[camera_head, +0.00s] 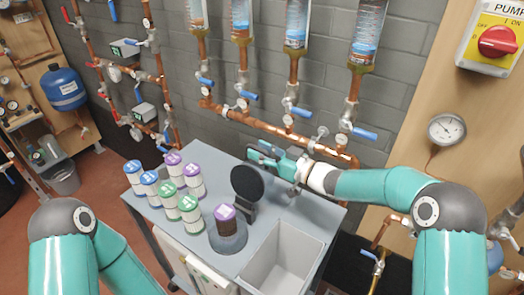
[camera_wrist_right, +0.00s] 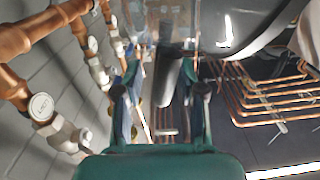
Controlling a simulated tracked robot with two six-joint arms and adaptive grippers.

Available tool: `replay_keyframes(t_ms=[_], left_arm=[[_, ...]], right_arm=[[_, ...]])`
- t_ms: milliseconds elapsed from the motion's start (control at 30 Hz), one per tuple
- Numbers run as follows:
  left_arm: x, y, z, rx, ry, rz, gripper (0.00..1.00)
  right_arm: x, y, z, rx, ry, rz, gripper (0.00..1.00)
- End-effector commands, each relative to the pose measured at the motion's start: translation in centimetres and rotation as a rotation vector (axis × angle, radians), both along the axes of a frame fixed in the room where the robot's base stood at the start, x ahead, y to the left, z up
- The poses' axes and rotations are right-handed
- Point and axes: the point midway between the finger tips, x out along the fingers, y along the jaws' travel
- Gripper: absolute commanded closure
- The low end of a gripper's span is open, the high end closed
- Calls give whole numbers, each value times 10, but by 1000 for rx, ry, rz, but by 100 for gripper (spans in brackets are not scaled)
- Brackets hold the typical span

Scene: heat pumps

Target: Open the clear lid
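I cannot clearly make out a clear lid in the head view. In the right wrist view a faint see-through shape (camera_wrist_right: 165,22) shows beyond the fingertips; I cannot tell if it is the lid. My right gripper (camera_head: 262,153) reaches left over the back of the grey table, behind a black round disc (camera_head: 247,183). In the right wrist view this gripper (camera_wrist_right: 162,68) has its fingers apart. A grey bar-like part shows between them, and I cannot tell whether they touch it. My left arm shows at lower left, but its gripper is out of view.
Several white canisters with coloured tops (camera_head: 167,189) stand on the table's left side. An open grey bin (camera_head: 268,278) is at the front right. Copper pipes with valves (camera_head: 250,122) run along the wall behind.

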Motion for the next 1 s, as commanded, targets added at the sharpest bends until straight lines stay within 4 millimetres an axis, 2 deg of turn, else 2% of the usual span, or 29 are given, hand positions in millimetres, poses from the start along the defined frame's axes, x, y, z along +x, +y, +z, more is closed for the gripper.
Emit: replay_keyframes(t_ms=[33, 200, 233, 567, 900, 1000], left_arm=[[0, 0, 0, 0, 0, 0, 60], [0, 0, 0, 0, 0, 0, 60], [0, 0, 0, 0, 0, 0, 60], [0, 0, -1, 0, 0, 0, 60], [0, 0, -41, 0, 0, 0, 60], [0, 0, -44, 0, 0, 0, 60]], right_arm=[[0, 0, 0, 0, 0, 1, 70], [0, 1, 0, 0, 0, 1, 98], [0, 1, 0, 0, 0, 1, 100], [0, 1, 0, -1, -2, 2, 100], [-24, 17, 7, -92, -143, 4, 100], [-28, 20, 11, -111, -169, 4, 100]])
